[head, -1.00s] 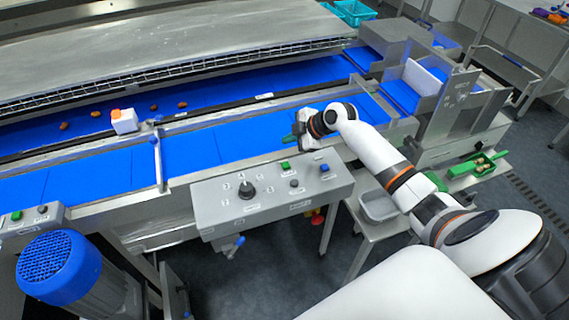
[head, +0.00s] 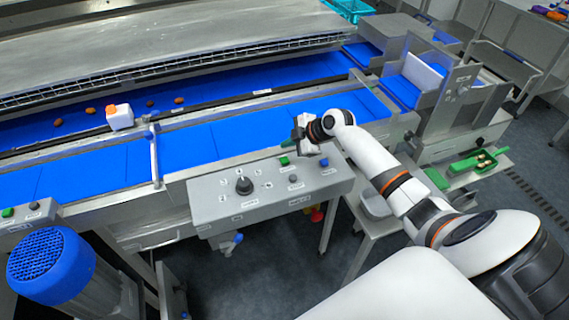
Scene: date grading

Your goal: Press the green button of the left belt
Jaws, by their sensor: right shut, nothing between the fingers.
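A grey control panel (head: 225,207) stands in front of the blue belt, with a black knob (head: 244,186), a green button (head: 284,160), a grey button (head: 293,178) and a blue button (head: 324,162). A second, smaller panel at the left edge also has a green button (head: 8,212) and a dark button (head: 34,206). My right gripper (head: 298,143) is shut and empty, pointing down just above and behind the middle panel's green button. A gap shows between them in the picture; its depth is hard to tell. My left gripper is not in view.
A metal post (head: 154,155) rises at the near belt. A blue motor (head: 50,265) stands at lower left. A green tray (head: 470,165) lies at right.

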